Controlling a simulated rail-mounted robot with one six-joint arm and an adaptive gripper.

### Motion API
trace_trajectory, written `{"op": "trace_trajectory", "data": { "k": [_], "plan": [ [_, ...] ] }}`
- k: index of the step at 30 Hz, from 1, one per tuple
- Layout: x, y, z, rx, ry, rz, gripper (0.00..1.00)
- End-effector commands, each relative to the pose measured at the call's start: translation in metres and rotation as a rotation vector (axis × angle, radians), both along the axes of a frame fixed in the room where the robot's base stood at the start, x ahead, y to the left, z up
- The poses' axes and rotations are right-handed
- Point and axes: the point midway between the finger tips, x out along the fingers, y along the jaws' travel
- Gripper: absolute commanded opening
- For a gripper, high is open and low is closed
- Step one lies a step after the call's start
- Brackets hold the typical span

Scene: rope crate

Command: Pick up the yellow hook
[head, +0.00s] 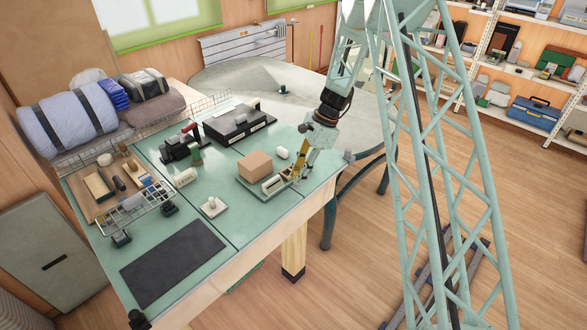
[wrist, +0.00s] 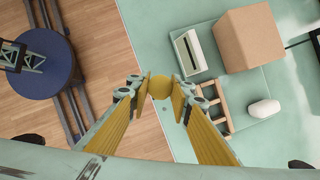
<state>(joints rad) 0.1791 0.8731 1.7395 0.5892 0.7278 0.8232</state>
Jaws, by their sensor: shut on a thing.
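My gripper (head: 298,172) is over the right part of the green worktable, close to its edge. In the wrist view its two yellow-padded fingers (wrist: 160,90) come together on a small round yellow piece, which I take to be the yellow hook (wrist: 160,86). Only its rounded end shows between the fingertips; the rest is hidden. In the head view the hook cannot be told apart from the yellow of the fingers. I cannot tell whether it touches the table.
Close by are a cardboard box (head: 256,164), a cream slotted block (wrist: 187,53), a small wooden frame (wrist: 212,106) and a white rounded object (wrist: 264,108). A black case (head: 238,122) stands farther back. A dark mat (head: 172,262) lies bare at the front left.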

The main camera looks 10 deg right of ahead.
Motion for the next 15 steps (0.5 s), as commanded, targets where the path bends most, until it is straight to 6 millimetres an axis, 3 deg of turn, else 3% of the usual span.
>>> {"op": "trace_trajectory", "data": {
  "k": [6,15],
  "plan": [
    [-0.027,-0.005,0.003,0.000,0.001,-0.002,0.07],
    [-0.042,-0.007,0.004,-0.001,-0.001,0.000,0.07]
  ]
}}
